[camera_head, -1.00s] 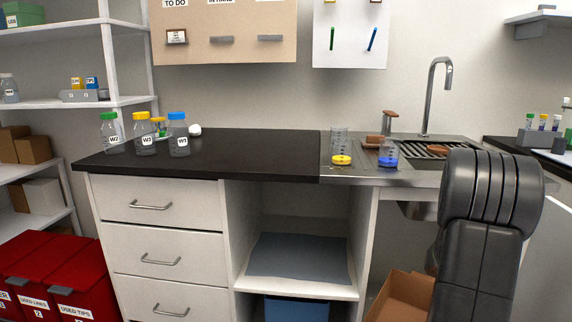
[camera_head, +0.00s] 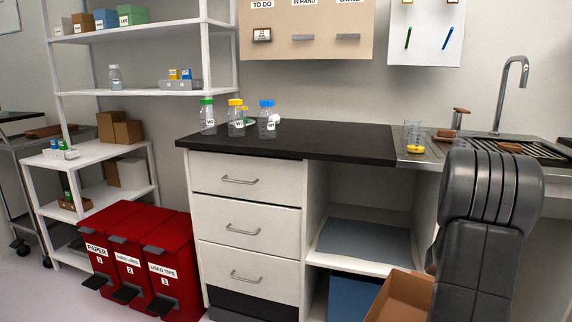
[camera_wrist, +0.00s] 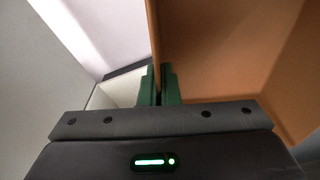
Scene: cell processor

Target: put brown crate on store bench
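The brown crate (camera_head: 400,297) is at the lower right of the head view, partly hidden behind my arm and cut off by the bottom edge. In the wrist view one wall of the crate (camera_wrist: 215,45) runs between the green fingers of my gripper (camera_wrist: 160,88), which is shut on it. My gripper is hidden in the head view. No bench is labelled as the store bench; a low white bench (camera_head: 88,153) with boxes on it stands at the left, and a black-topped bench (camera_head: 325,137) stands in the middle.
Red bins (camera_head: 172,262) stand on the floor left of the white drawers (camera_head: 248,222). Bottles (camera_head: 237,120) stand on the black top, whose right part is clear. A sink (camera_head: 515,148) is at the right. Floor shows at the lower left.

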